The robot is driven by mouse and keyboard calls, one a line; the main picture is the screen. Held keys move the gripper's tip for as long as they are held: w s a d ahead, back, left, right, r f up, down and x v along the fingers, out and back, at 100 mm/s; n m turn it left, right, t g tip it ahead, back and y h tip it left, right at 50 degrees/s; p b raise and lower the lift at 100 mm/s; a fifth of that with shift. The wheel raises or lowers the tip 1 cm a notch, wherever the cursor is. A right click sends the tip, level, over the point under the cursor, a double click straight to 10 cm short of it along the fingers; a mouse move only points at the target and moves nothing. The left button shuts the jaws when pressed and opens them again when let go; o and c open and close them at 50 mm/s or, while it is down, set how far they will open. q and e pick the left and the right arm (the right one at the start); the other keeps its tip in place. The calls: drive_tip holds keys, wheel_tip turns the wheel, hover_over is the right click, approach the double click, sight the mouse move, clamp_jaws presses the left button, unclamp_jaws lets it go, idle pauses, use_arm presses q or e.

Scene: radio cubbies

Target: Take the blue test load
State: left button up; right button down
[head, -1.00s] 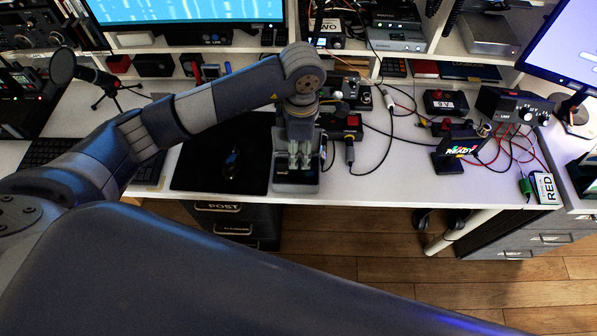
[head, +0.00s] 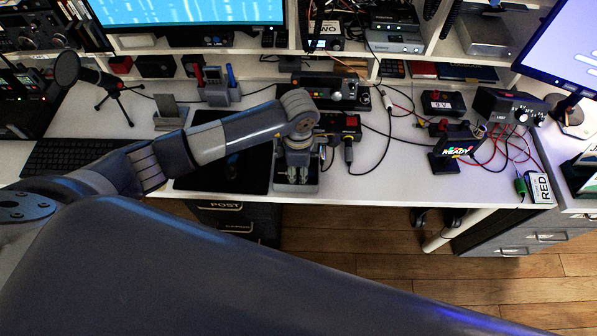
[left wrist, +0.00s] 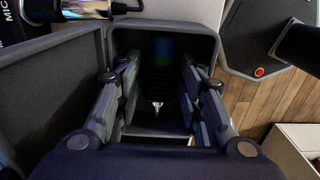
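My left gripper (head: 297,172) points down into a dark open-topped holder (head: 282,187) at the desk's front edge. In the left wrist view the gripper (left wrist: 160,112) has its two fingers apart inside the holder's walls (left wrist: 205,38). Between them, deep in shadow, is a dark ribbed upright part with a blue-green band (left wrist: 162,52) and a small shiny metal tip; it may be the blue test load. I cannot tell whether the fingers touch it. My right gripper is in neither view.
A black mat (head: 228,165) lies left of the holder. Radio boxes and a cable (head: 372,165) are close on the right. A READY display (head: 457,148) and a card marked RED (head: 540,187) stand further right.

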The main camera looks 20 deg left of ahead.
use_arm(q)
drive_tip(key=c, duration=0.6)
drive_tip(key=shift+w+r, duration=0.1)
drive_tip(key=shift+r, duration=0.35)
drive_tip(key=r, duration=0.1)
drive_tip(key=s+r+b, duration=0.1)
drive_tip(key=shift+a+r, duration=0.2)
drive_tip(key=shift+r, duration=0.1)
drive_tip(key=s+a+b, duration=0.1)
drive_tip(key=s, duration=0.3)
drive_tip(key=s+a+r+b, duration=0.1)
drive_tip(key=s+a, duration=0.1)
drive_tip(key=s, duration=0.3)
drive_tip(key=s+a+b, duration=0.2)
drive_tip(key=s, duration=0.3)
drive_tip(key=shift+s+r, duration=0.15)
drive_tip(key=shift+r, duration=0.15)
